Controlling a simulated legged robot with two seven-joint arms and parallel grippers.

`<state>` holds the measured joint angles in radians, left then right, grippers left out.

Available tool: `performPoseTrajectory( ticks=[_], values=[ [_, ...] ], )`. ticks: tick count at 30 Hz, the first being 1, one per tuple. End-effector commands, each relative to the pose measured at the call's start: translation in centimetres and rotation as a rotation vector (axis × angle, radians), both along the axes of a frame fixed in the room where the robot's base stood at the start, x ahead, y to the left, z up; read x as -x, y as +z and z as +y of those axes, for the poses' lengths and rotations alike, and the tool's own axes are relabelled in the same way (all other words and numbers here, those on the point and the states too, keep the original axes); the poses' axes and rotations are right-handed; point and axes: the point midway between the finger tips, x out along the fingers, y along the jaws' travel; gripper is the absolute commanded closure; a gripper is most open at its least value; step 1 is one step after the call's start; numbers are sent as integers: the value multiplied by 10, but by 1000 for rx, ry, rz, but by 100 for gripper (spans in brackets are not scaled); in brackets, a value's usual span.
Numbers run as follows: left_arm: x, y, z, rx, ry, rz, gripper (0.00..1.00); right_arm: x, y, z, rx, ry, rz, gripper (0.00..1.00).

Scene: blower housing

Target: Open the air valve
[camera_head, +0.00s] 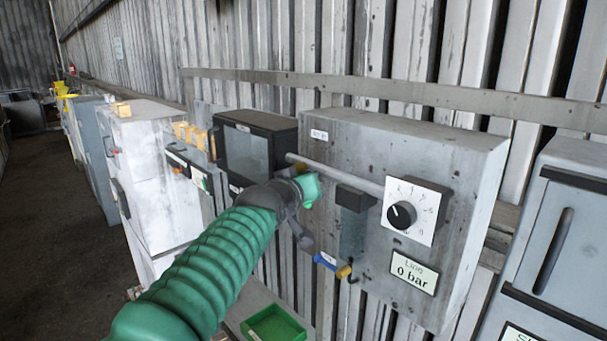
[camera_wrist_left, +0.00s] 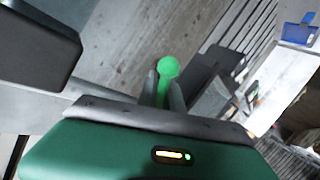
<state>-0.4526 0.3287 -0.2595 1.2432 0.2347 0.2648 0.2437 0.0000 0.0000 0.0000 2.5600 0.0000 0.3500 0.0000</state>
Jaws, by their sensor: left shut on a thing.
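My left arm reaches in from the lower left in the head view. My left gripper (camera_head: 303,238) is at the left side of the grey air panel (camera_head: 455,165), below the left end of a horizontal pipe (camera_head: 335,173). In the left wrist view its two fingers are closed around the stem of a green, round-ended handle (camera_wrist_left: 168,68), which looks like the valve's lever. A label (camera_head: 412,272) on the panel reads "Line 0 bar". My right gripper is not in view.
A black knob (camera_head: 402,215) sits on a white dial. A grey regulator block (camera_head: 355,198) hangs under the pipe. A blue tag (camera_head: 325,262) is close below my gripper. A dark-framed box (camera_head: 255,145) stands left; a green tray (camera_head: 273,325) is below.

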Motion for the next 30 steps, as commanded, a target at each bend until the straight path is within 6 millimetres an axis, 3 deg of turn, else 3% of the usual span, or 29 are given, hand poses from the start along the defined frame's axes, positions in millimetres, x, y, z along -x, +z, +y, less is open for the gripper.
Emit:
performPoseTrajectory(
  ticks=[9, 24, 25, 26, 30],
  values=[
    [4, -5, -5, 87, -2, 103, 100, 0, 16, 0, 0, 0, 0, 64],
    [4, -7, -5, 102, -2, 121, 100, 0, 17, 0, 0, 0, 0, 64],
    [4, -7, -5, 102, -2, 121, 88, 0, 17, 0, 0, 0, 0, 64],
    [4, -7, -5, 102, -2, 121, 84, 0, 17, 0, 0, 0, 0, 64],
    [4, -4, -5, 103, -1, 116, 81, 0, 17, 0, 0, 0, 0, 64]
  ],
)
